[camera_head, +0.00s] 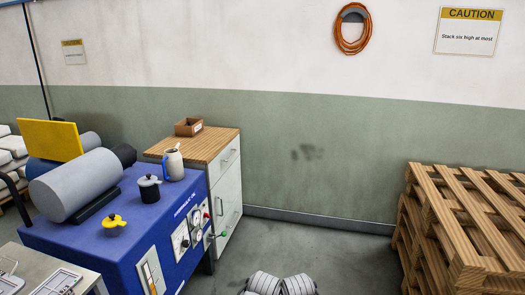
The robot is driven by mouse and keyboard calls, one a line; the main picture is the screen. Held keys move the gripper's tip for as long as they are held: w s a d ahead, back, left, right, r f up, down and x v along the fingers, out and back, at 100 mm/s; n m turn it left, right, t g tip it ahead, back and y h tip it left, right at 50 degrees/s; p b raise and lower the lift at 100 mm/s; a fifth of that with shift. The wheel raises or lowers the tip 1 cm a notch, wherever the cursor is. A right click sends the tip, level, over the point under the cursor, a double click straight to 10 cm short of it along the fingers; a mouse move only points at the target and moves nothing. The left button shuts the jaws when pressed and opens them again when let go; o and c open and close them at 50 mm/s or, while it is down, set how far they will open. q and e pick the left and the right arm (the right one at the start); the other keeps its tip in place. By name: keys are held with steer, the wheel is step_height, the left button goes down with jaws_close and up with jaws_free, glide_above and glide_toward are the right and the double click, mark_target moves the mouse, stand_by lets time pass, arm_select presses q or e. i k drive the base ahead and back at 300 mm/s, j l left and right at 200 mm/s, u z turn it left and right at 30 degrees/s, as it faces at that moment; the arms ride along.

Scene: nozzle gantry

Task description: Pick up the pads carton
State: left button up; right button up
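A small brown open-topped box (188,127) with a white label sits on the wooden top of the cabinet beyond the blue machine. It is the only carton-like thing I can make out, and its label is too small to read. I cannot tell what it holds. Neither of my grippers can be made out in the head view, and nothing touches the box.
The cabinet (227,195) stands against the wall. The blue hydraulic unit (140,235) in front bears a jug (173,163), a motor and caps. Wooden pallets (460,225) are stacked at right. The grey floor (345,255) between is open.

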mark_target(182, 130)
steer(key=i, duration=3.55)
steer(key=i+u, duration=0.2)
steer(key=i, duration=0.3)
